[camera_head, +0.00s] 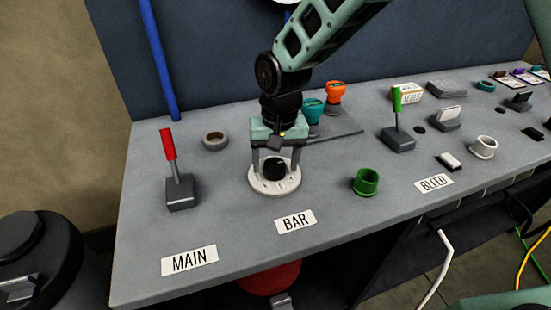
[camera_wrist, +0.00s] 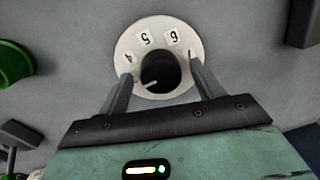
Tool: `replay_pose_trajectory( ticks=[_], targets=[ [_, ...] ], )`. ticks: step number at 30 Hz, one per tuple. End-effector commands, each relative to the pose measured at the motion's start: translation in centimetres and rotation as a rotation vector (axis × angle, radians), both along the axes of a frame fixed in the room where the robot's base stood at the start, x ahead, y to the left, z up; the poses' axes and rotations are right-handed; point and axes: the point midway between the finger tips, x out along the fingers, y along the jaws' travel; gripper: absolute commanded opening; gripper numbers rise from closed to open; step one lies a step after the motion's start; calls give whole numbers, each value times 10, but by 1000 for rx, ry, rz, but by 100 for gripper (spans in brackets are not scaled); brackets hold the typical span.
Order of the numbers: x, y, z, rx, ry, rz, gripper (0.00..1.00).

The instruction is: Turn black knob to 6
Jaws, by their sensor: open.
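The black knob (camera_head: 273,168) stands in the middle of a round white dial plate (camera_head: 262,188) behind the BAR label (camera_head: 295,221). My gripper (camera_head: 275,173) is open, pointing down, with one finger on each side of the knob. In the wrist view the black knob (camera_wrist: 160,69) sits between the spread fingers (camera_wrist: 162,74), with gaps showing beside it. The white dial plate (camera_wrist: 130,38) carries upside-down numbers, including 4 (camera_wrist: 128,57), 5 (camera_wrist: 145,39) and 6 (camera_wrist: 172,37). The knob's white pointer line (camera_wrist: 149,83) points lower left, away from 6. The plate's near part is partly hidden.
A red-handled lever (camera_head: 174,170) stands left, with a grey ring (camera_head: 215,140) behind it. A green cup (camera_head: 366,181) and a green-handled lever (camera_head: 398,120) stand right. Teal (camera_head: 312,110) and orange (camera_head: 334,92) knobs stand behind my gripper. The bench front is clear except labels.

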Motion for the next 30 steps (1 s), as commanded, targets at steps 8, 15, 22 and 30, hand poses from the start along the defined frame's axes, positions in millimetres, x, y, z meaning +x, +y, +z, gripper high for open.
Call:
replay_pose_trajectory(
  ticks=[8,15,22,30],
  targets=[
    [0,0,0,0,0,0,58],
    [0,0,0,0,0,0,22],
    [0,0,0,0,0,31,22],
    [1,0,2,1,0,182,22]
  ],
)
